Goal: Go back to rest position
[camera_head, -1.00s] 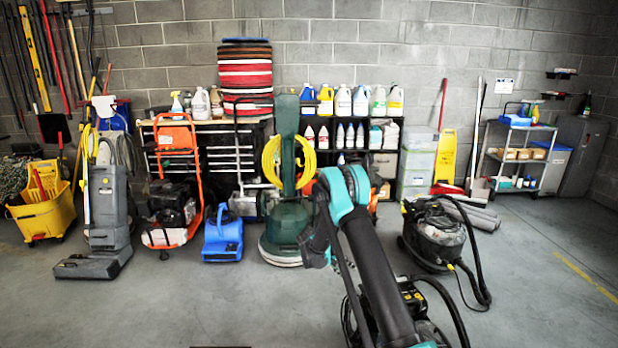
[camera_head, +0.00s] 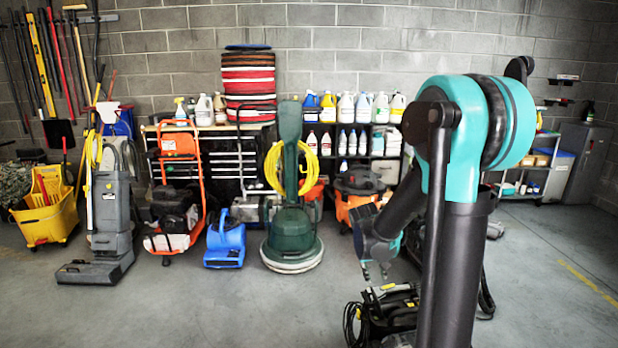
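My arm stands folded on the right side of the head view, with its teal elbow raised high. My gripper (camera_head: 376,273) hangs at the lower end of the forearm, pointing down, right of the green floor machine. Its two small fingertips look apart, with nothing seen between them. The stack of round buffer pads (camera_head: 248,90), red, black, white and brown with a dark blue one on top, sits on the tool cabinet by the back wall. My gripper is well away from the pads.
A green floor machine (camera_head: 291,225) with a yellow cord stands mid-floor. A blue air blower (camera_head: 225,242), an orange-framed machine (camera_head: 178,190), a grey scrubber (camera_head: 108,215) and a yellow mop bucket (camera_head: 48,212) stand to its left. Bottles line a black shelf (camera_head: 351,168). The front left floor is clear.

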